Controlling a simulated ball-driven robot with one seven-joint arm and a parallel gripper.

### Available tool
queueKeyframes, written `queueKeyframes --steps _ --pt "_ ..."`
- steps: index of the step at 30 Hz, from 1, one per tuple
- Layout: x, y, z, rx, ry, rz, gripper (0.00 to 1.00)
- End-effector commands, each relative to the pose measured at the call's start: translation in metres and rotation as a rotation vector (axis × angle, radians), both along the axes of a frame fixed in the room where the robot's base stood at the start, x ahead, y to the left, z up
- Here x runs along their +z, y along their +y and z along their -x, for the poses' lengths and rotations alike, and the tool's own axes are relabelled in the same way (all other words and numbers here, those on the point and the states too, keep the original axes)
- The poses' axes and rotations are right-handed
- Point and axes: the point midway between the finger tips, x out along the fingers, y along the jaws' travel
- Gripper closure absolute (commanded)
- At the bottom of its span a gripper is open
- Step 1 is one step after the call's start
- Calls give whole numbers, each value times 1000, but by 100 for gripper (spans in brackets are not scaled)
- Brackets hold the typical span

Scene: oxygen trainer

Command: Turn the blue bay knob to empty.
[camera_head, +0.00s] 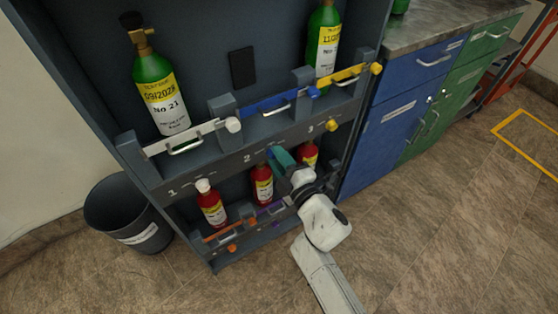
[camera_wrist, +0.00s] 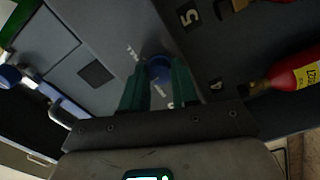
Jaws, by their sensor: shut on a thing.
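In the wrist view, the blue bay knob (camera_wrist: 158,66) is on the grey shelf face, between the tips of my gripper's two green fingers (camera_wrist: 159,80). The fingers are shut on it. Small white words stand around the knob, too small to read, and I cannot tell which one it points to. In the head view my gripper (camera_head: 279,157) reaches the shelf front just right of the number 2, and it hides the knob there.
A blue bar (camera_head: 268,104) with a handle crosses the bay above. Green cylinders (camera_head: 159,95) stand on the upper shelf, red ones (camera_head: 212,207) below. A yellow knob (camera_head: 331,125) is right of my gripper. A dark bin (camera_head: 128,207) stands left, blue cabinets (camera_head: 393,125) right.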

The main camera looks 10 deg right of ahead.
Motion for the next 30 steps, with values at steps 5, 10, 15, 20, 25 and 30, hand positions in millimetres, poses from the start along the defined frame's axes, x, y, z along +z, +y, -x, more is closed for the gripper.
queueKeyframes --steps 5,10,15,20,25,30 --pt "-3 1 1 1 -49 161 100" --pt "-3 0 1 1 -99 314 100" --pt "-3 1 1 2 -148 464 100" --pt "-2 1 1 2 -190 592 100" --pt "-2 1 1 2 -224 702 100" --pt "-2 1 1 2 -250 780 100"
